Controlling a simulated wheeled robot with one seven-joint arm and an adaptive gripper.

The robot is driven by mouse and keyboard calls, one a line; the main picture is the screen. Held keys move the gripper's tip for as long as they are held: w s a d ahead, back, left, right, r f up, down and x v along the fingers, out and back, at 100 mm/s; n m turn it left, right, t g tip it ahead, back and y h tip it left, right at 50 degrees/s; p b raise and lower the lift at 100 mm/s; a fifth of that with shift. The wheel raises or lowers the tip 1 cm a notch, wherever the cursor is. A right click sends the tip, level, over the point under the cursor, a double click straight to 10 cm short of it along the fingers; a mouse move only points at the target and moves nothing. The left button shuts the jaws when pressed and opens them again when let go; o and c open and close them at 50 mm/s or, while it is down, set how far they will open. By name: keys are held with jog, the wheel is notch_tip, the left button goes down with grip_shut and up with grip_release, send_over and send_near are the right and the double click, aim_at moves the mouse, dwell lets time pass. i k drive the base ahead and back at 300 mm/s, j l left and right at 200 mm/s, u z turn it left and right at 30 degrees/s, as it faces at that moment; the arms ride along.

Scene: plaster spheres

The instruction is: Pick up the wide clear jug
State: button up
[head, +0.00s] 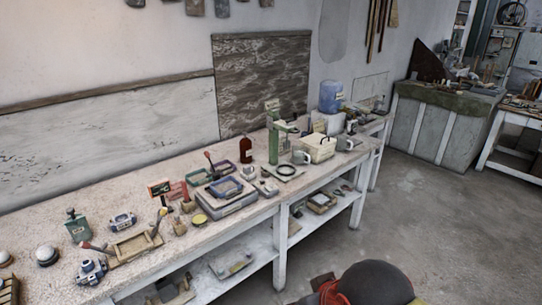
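A wide, bluish, see-through jug (330,97) with a pale label stands at the far right part of the long workbench (135,262), near the wall. It looks upright, and its lower part is partly hidden by things in front of it. No other clear jug can be made out. A dark rounded part with red on it at the bottom edge looks like part of my own arm. My gripper's fingers are not in view, and nothing of mine is near the jug.
A dark red bottle (246,150) stands farther left. Tools and trays crowd the bench. The floor (400,210) to the right is clear.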

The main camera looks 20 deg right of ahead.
aim_at(302, 157)
jog(key=i+l+u, duration=0.15)
jog(key=i+l, duration=0.15)
jog(key=i+l+u, duration=0.1)
jog(key=i+l, duration=0.15)
jog(key=l, duration=0.15)
jog(key=i+l+u, duration=0.3)
jog(key=i+l, duration=0.15)
jog(key=l, duration=0.35)
jog(key=i+l+u, duration=0.1)
jog(key=l, duration=0.35)
jog(key=i+j, duration=0.05)
jog(key=i, duration=0.05)
